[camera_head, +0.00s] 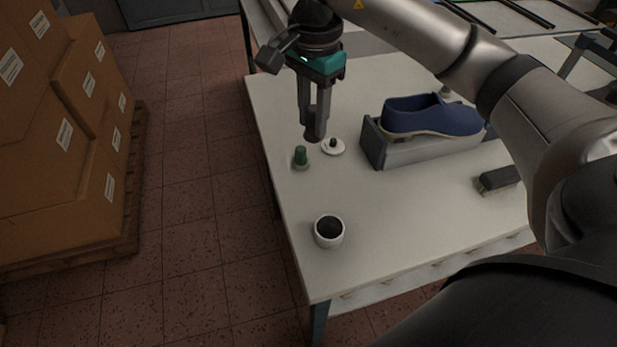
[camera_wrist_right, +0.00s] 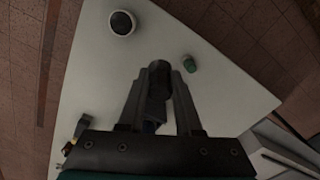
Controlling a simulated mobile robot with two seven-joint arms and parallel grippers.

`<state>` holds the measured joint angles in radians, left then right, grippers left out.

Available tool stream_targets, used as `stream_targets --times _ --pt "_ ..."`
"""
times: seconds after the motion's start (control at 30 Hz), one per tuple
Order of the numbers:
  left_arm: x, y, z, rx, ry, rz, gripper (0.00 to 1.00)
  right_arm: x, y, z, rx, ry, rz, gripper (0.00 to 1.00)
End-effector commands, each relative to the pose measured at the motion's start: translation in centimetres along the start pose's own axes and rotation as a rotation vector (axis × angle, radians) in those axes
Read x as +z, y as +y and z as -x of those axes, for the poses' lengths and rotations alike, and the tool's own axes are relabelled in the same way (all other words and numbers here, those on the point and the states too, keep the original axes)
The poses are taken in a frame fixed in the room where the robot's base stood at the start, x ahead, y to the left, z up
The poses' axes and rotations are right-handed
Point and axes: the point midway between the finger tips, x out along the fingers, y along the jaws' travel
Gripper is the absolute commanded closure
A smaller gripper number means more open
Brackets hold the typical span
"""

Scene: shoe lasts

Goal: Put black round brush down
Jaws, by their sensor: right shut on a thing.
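My right gripper (camera_head: 315,112) points down above the left part of the white table. It is shut on the black round brush (camera_wrist_right: 159,80), a short dark cylinder seen between the fingers in the right wrist view. In the head view the brush's dark round end (camera_head: 313,134) shows just below the fingertips, and it appears held clear of the tabletop. A small white disc with a black knob (camera_head: 333,146) lies close by, below and right of the brush in the picture. My left gripper is not in view.
A small green object (camera_head: 301,157) stands near the table's left edge. A white cup with dark contents (camera_head: 329,231) is nearer the front. A blue shoe (camera_head: 432,115) sits on a grey stand (camera_head: 420,148), with a dark brush (camera_head: 499,179) to its right. The middle front of the table (camera_head: 410,215) is clear.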

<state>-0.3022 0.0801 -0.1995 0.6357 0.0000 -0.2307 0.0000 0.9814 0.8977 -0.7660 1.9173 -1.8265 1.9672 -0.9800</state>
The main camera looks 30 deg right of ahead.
Motion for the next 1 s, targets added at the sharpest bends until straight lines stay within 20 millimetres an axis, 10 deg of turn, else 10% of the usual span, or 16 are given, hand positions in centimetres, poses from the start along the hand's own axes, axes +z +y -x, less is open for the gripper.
stream_targets --times 0.47,1.0 --pt "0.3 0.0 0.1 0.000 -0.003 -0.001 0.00 -0.6 0.2 -0.4 0.018 0.002 -0.026 1.00" --pt "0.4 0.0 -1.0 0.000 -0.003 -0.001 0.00 -0.5 0.4 -13.5 0.019 -0.001 -0.025 1.00"
